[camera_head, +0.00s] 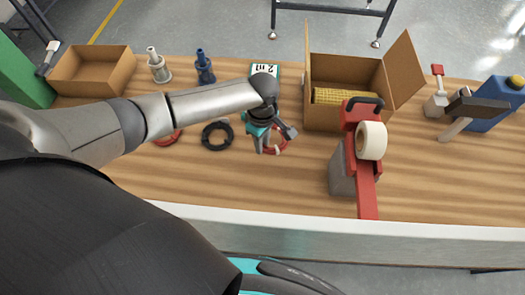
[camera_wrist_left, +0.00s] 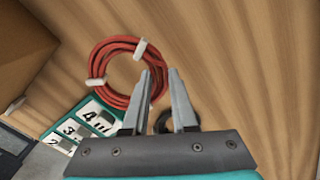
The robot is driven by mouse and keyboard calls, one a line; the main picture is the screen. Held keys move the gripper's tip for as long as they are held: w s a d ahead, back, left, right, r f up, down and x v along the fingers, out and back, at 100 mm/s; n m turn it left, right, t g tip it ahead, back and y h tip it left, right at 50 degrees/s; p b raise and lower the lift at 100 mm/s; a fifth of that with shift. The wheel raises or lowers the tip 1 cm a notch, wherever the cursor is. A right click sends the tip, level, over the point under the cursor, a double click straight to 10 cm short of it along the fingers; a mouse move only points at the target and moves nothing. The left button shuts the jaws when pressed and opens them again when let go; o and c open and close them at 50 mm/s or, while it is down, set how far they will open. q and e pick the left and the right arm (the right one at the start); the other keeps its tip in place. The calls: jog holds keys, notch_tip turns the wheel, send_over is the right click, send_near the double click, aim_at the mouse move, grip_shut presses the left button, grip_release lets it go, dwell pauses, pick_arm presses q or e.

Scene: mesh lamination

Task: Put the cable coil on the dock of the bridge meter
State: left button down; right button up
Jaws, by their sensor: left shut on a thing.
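A red cable coil (camera_head: 281,146) with white ties is at the fingertips of my left gripper (camera_head: 274,142). In the left wrist view, the coil (camera_wrist_left: 102,58) extends up and left from the fingers of the gripper (camera_wrist_left: 160,72), which is shut on its near rim. A green-edged board with white numbered panels (camera_head: 264,70) stands behind the gripper; I take it to be the bridge meter. In the left wrist view, the board (camera_wrist_left: 86,128) is at lower left, and its numbers 3 and 4 are legible. The arm and gripper hide part of it. My right gripper is not in view.
A black coil (camera_head: 217,136) and another red coil (camera_head: 164,140) lie left of the gripper. An open carton (camera_head: 333,117) and a red tape dispenser (camera_head: 367,188) stand to the right. An open box (camera_head: 93,72) is at far left. The front middle of the table is clear.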

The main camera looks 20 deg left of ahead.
pick_arm(q)
notch_tip(320, 180, down, 4)
jog(key=shift+w+f+b, duration=0.1)
jog(key=shift+f+b, duration=0.15)
jog(key=shift+b, duration=0.35)
jog(key=c, duration=0.7)
grip_release()
